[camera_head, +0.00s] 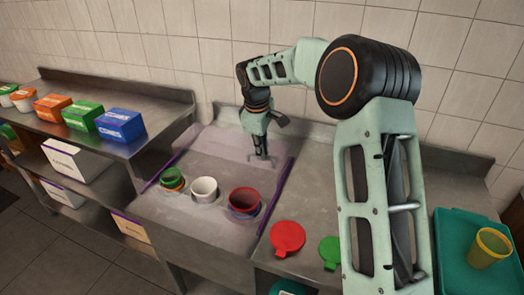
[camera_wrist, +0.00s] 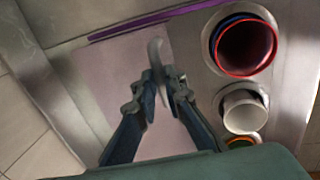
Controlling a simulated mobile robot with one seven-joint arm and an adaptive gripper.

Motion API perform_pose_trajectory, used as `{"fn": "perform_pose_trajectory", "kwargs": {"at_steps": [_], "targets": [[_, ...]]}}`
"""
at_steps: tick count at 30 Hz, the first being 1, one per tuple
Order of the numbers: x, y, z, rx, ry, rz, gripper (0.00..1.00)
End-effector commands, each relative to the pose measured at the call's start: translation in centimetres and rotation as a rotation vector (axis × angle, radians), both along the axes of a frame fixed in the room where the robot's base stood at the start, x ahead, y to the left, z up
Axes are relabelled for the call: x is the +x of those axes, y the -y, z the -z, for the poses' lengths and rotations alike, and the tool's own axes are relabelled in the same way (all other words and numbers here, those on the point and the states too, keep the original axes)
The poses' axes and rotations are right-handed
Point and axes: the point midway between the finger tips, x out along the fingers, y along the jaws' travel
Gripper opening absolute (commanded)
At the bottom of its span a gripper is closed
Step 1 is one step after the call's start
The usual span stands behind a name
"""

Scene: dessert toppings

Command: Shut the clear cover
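The clear cover (camera_head: 222,145) is a see-through, lavender-tinted panel at the back of the steel topping station. The three topping wells in front of it are uncovered. In the wrist view the cover (camera_wrist: 110,70) shows as a pinkish sheet under my fingers. A pale curved handle (camera_wrist: 157,50) stands on it. My gripper (camera_head: 262,150) reaches down over the cover's right part. In the wrist view its fingers (camera_wrist: 161,80) are close together with the handle between them. The exact contact is partly hidden.
A green cup (camera_head: 171,178), a white cup (camera_head: 204,188) and a red cup (camera_head: 244,199) sit in the wells. Purple strips (camera_head: 277,192) edge the station. Red (camera_head: 287,237) and green lids lie at front right. A teal tray (camera_head: 452,262) holds a yellow cup (camera_head: 489,246).

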Motion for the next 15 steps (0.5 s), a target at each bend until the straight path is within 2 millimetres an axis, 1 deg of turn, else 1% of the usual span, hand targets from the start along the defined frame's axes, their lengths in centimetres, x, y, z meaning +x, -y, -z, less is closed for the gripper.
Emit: {"fn": "perform_pose_trajectory", "kwargs": {"at_steps": [11,15], "targets": [[0.0,-0.01,-0.03,0.0,0.0,0.0,0.0],[-0.45,-0.2,0.06,0.0,0.0,-0.001,0.0]]}}
